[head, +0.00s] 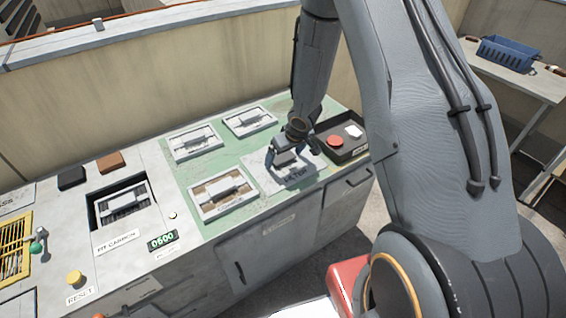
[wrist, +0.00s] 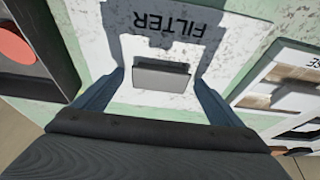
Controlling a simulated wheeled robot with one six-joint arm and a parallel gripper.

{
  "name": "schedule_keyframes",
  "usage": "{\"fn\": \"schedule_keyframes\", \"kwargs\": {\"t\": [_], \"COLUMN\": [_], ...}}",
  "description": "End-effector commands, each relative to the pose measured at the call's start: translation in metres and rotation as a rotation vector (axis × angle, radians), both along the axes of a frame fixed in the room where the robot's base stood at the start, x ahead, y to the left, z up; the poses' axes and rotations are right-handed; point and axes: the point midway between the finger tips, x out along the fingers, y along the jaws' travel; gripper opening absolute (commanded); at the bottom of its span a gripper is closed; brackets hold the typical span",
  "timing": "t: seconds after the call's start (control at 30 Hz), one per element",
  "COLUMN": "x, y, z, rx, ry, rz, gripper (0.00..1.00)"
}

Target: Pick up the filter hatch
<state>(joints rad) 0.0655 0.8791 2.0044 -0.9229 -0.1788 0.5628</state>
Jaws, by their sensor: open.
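The filter hatch (wrist: 140,96) shows in the wrist view as a white panel with a raised grey handle (wrist: 162,75), on a worn white patch marked FILTER. In the head view its patch (head: 262,178) lies on the green part of the bench, with the hatch partly hidden by my gripper (head: 287,155). In the wrist view my gripper (wrist: 160,80) is open, with one finger on each side of the handle and a gap to it on both sides. Nothing is between the fingers except the view of the handle. I cannot tell the fingertips' height above the panel.
Framed filters with bar handles (head: 222,191) lie left of and behind the hatch. A dark tray (head: 345,142) with a red disc and a white block is close on the right. A blue basket (head: 505,52) stands on a far table.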

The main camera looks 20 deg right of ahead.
Motion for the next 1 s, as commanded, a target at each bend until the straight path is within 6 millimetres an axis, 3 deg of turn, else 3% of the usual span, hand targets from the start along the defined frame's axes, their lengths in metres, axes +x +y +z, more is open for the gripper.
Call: {"fn": "schedule_keyframes", "kwargs": {"t": [0.23,0.57,1.0], "x": [0.001,0.001,0.001], "y": [0.0,0.0,0.0], "z": [-0.001,0.0,0.012], "rx": [0.0,0.0,0.001], "ry": [0.0,-0.002,-0.003], "rz": [0.001,0.001,0.001], "gripper": [0.89,0.35,0.35]}}
